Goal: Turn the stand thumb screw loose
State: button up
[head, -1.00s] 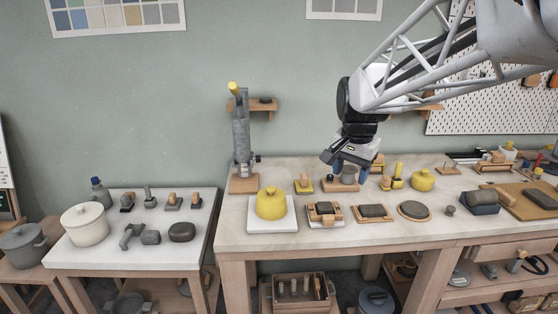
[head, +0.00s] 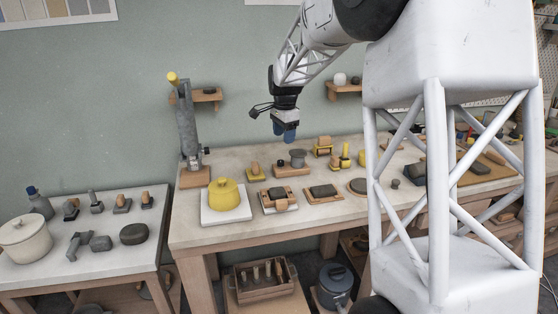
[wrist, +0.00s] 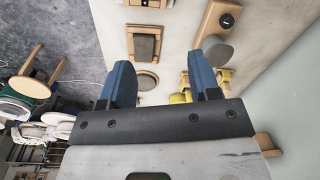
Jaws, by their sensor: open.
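A tall grey stand column (head: 187,125) with a yellow top rises from a wooden base (head: 195,178) at the back left of the main bench. A small dark knob (head: 198,150) sits low on its right side; it looks like the thumb screw, but is too small to tell its shape. My gripper (head: 284,132) points down, open and empty, above the back of the bench, well to the right of the stand and apart from it. In the wrist view its blue fingers (wrist: 162,80) are spread with nothing between them. The stand does not show there.
Below my gripper is a wooden block with a black knob and grey round piece (head: 298,156). A yellow pot (head: 225,196) stands in front of the stand. Several small items line the bench (head: 285,228). A wall shelf (head: 208,97) is right of the column top.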

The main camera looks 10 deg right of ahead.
aim_at(281, 161)
jog(key=w+d+f+m, duration=0.1)
jog(key=w+f, duration=0.3)
jog(key=w, duration=0.1)
jog(key=w+d+f+m, duration=0.1)
jog(key=w+f+m, duration=0.1)
jog(key=w+f, duration=0.2)
jog(key=w+d+f+m, duration=0.1)
jog(key=w+f+m, duration=0.1)
jog(key=w, duration=0.6)
jog(key=shift+w+d+f+g, duration=0.15)
jog(key=shift+f+g, duration=0.05)
jog(key=shift+f, duration=0.25)
jog(key=shift+w+d+f+g, duration=0.1)
jog(key=shift+f+g, duration=0.1)
jog(key=shift+f, duration=0.25)
jog(key=shift+f, duration=3.9)
jog(key=shift+c, duration=0.3)
jog(key=c, duration=0.9)
